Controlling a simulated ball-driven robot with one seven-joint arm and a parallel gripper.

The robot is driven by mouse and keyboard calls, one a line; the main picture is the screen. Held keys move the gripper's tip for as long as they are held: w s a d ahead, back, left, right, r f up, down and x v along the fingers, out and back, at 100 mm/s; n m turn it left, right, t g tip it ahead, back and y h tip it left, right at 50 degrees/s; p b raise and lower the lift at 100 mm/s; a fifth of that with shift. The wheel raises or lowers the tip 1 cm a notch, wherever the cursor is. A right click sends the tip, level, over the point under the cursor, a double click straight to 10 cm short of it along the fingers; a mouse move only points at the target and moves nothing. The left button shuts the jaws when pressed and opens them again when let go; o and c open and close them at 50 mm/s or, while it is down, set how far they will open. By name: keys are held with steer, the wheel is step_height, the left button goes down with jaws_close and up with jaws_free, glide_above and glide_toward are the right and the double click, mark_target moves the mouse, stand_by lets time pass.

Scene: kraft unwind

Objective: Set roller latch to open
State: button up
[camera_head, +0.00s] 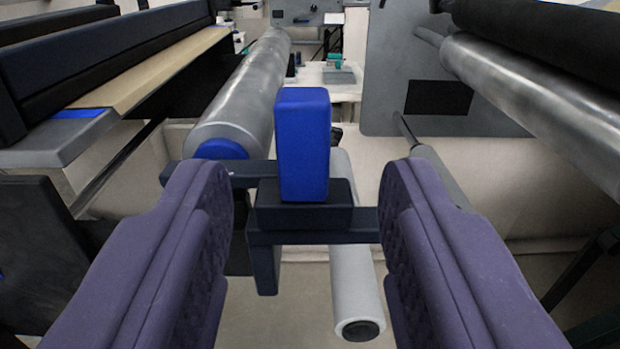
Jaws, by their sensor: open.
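A bright blue upright block (303,145), which looks like the roller latch handle, stands on a dark base (304,206) in the middle of the view. The base sits on a dark bracket (330,228) with a bar running left and right. My gripper (305,190) is open, with one purple padded finger on each side of the latch. No contact between the fingers and the blue block shows.
A large metal roller (245,95) with a blue end lies behind the latch to the left. A thinner pale roller (354,285) hangs below it. Another metal roller (540,100) runs along the right. A grey panel (395,60) stands behind. Kraft-coloured sheet (155,70) lies upper left.

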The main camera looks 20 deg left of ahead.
mark_target(302, 152)
steer(key=x, duration=0.6)
steer(key=shift+b, duration=0.4)
steer(key=shift+s, duration=0.1)
steer(key=shift+c, duration=0.2)
